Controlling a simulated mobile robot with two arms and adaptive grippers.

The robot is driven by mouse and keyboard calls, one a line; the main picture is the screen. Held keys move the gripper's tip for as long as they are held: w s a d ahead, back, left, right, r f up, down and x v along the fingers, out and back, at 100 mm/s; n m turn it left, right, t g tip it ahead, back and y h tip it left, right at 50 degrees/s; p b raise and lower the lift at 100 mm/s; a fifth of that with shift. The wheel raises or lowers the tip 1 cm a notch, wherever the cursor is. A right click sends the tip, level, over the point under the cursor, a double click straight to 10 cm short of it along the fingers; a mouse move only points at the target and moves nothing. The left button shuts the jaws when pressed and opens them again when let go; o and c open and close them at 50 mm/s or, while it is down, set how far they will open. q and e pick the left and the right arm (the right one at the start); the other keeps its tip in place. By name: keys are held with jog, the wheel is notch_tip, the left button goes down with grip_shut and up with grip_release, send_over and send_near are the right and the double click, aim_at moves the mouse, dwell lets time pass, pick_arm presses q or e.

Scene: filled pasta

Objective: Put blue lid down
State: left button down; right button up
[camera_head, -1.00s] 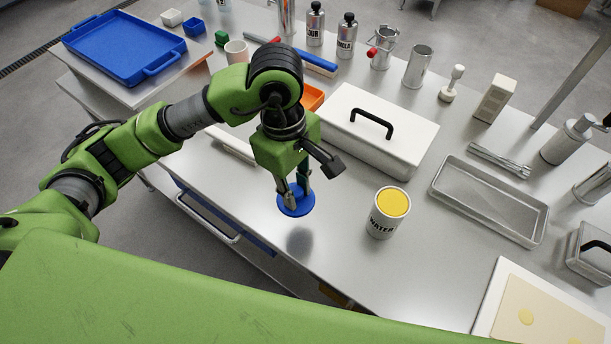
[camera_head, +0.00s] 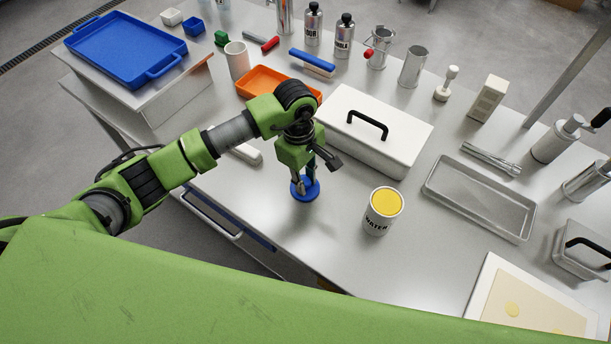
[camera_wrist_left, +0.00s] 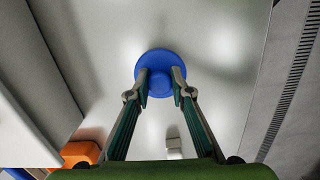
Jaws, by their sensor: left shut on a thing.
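The round blue lid (camera_head: 305,190) is at the tip of my left gripper (camera_head: 303,180), low over the steel table or on it; I cannot tell which. In the left wrist view the lid (camera_wrist_left: 159,66) lies flat between the two fingertips of my left gripper (camera_wrist_left: 160,90), which is shut on its middle part. The white WATER can (camera_head: 380,221) with a yellow top stands to the right of the lid, apart from it. My right gripper is not seen.
A white box with a black handle (camera_head: 410,137) stands behind the lid. An orange tray (camera_head: 249,87) lies at the back left. A steel tray (camera_head: 478,199) and a board with dough (camera_head: 480,290) lie to the right. The table (camera_head: 330,235) is clear around the lid.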

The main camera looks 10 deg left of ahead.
pick_arm(q)
jog(key=shift+f, duration=0.1)
jog(key=shift+f+b, duration=0.15)
jog(key=shift+b, duration=0.15)
jog(key=c, duration=1.8)
grip_release()
jog(key=shift+r+p, duration=0.3)
jog(key=shift+w+r, duration=0.1)
jog(key=shift+r, duration=0.2)
jog(key=r+b, duration=0.1)
jog(key=r, duration=0.2)
jog(key=r+b, duration=0.1)
jog(key=r, duration=0.3)
jog(key=a+r+b, duration=0.1)
jog(key=r, duration=0.3)
jog(key=shift+w+r, duration=0.15)
